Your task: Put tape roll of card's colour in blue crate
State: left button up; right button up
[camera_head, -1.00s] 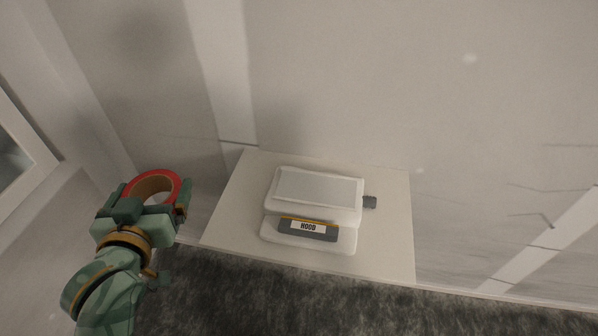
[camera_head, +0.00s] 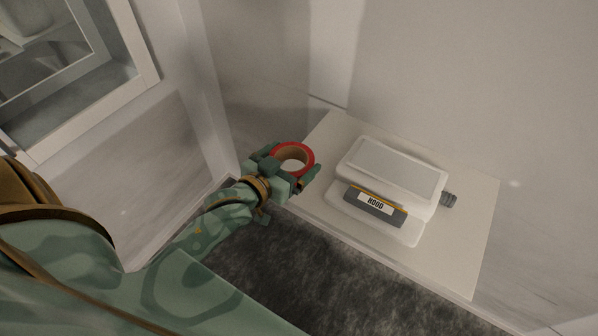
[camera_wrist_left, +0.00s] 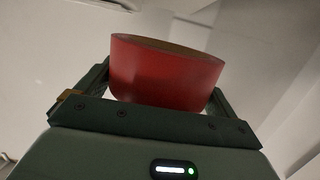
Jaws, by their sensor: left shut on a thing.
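A red tape roll (camera_head: 307,152) with a brown core is held by my left gripper (camera_head: 293,165), in front of the left edge of a white board in the head view. The left wrist view shows the red roll (camera_wrist_left: 165,75) squeezed between the two green fingers. My left gripper (camera_wrist_left: 160,90) is shut on it. No blue crate and no colour card show in these frames. My right gripper is not in view.
A white device (camera_head: 392,178) with a dark label reading "HOOD" stands on a pale board (camera_head: 470,235) on the right. A framed window (camera_head: 75,85) is at upper left. Dark grey carpet (camera_head: 290,270) lies below.

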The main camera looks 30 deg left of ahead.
pick_arm(q)
jog(key=w+f, duration=0.1)
jog(key=w+f+b, duration=0.1)
jog(key=w+f, duration=0.1)
jog(key=f, duration=0.1)
jog(key=shift+a+f, duration=0.1)
jog(key=shift+a, duration=0.3)
jog(key=f, duration=0.1)
jog(key=f+b, duration=0.2)
jog(key=shift+w+f, duration=0.25)
jog(key=shift+f, duration=0.15)
jog(key=shift+r, duration=0.1)
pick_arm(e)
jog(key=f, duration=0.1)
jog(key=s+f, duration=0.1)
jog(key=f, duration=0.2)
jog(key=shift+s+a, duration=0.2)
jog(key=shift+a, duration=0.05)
pick_arm(q)
jog(key=o, duration=0.7)
